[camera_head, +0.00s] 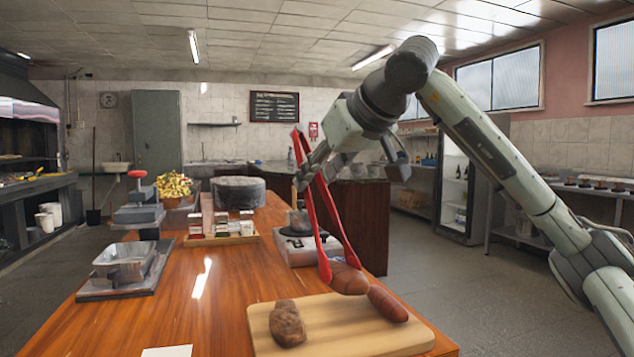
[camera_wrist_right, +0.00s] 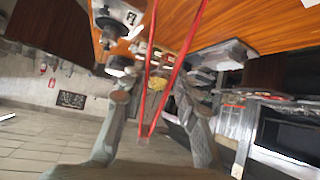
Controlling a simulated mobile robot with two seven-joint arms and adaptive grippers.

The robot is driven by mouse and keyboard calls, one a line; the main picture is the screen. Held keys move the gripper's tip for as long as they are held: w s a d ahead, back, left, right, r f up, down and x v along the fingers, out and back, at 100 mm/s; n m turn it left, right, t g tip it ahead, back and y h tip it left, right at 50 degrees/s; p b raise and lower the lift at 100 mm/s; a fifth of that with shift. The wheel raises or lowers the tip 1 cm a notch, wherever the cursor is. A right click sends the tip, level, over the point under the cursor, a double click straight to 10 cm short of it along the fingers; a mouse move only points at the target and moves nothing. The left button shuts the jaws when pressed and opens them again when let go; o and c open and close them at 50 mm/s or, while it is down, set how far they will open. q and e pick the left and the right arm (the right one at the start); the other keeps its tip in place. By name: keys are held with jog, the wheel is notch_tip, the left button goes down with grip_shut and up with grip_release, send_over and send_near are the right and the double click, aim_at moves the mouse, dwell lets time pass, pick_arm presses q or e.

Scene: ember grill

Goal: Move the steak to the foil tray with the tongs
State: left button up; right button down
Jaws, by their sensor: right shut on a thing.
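The steak (camera_head: 288,323), a brown lump, lies on the left part of the wooden cutting board (camera_head: 350,338). The foil tray (camera_head: 124,262) stands at the table's left side and looks empty. My right gripper (camera_head: 318,170) is shut on the red tongs (camera_head: 335,222), held above the board with their tips pointing down; they also show in the wrist view (camera_wrist_right: 148,70). The tips are at a sausage (camera_head: 348,279) on the board's far side; whether they grip it I cannot tell. A second sausage (camera_head: 387,303) is beside it. My left gripper is out of view.
The table between tray and board is mostly clear. A white paper (camera_head: 167,351) lies at the front.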

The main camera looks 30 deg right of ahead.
jog(key=shift+r, duration=2.95)
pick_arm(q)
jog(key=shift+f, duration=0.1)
pick_arm(e)
jog(key=shift+a, duration=0.1)
